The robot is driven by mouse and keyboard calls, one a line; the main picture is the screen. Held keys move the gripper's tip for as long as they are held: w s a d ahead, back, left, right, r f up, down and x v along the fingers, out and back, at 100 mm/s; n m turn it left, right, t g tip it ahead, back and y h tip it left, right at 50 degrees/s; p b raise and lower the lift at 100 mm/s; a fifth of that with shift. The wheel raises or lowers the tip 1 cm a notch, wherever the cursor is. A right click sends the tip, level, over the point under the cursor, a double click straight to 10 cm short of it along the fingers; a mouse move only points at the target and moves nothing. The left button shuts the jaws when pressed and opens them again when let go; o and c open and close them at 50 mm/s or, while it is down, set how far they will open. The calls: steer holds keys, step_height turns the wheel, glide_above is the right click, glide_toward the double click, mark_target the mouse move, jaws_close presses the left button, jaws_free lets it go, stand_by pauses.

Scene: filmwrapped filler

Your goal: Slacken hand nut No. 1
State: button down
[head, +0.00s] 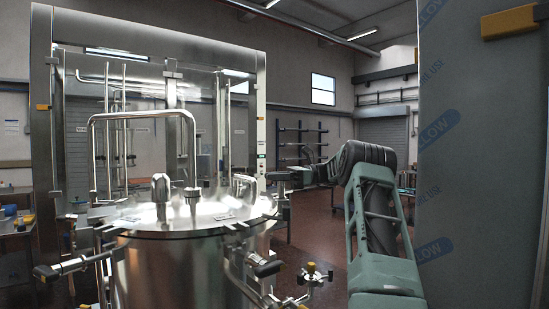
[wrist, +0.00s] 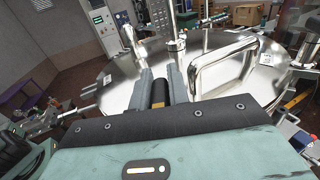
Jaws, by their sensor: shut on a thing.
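My gripper (wrist: 161,76) is shut on a dark hand nut (wrist: 158,94) with a yellow-brown band at the lid's near edge in the wrist view. The nut sits between the two grey fingers; its far end and thread are hidden. I cannot read a number on it. In the head view my gripper (head: 283,179) is small and dark at the right rim of the steel vessel (head: 180,270), and the held nut cannot be made out there. The shiny round lid (head: 215,212) also shows in the wrist view (wrist: 118,92).
A bent steel handle (wrist: 222,62) rises from the lid right of my fingers. Black-ended fittings (head: 265,269) stick out from the vessel's side, and a yellow-knobbed valve (head: 311,268) stands at its right. A large film-marked panel (head: 480,170) closes off the far right.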

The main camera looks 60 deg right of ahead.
steer(key=shift+s+a+r+n+g+y+p, duration=0.1)
steer(key=shift+n+g+y+p, duration=0.55)
steer(key=shift+g+p, duration=0.45)
steer(key=shift+s+r+n+g+y+p, duration=0.1)
steer(key=shift+n+g+y+p, duration=0.6)
steer(key=shift+p, duration=0.6)
steer(key=shift+f+n+g+p, duration=0.1)
steer(key=shift+n+g+p, duration=0.25)
steer(key=shift+g, duration=0.15)
steer(key=shift+f, duration=0.1)
steer(key=c, duration=1.3)
jaws_free()
steer(key=shift+a, duration=0.1)
steer(key=shift+c, duration=0.2)
step_height(320, 180, up, 10)
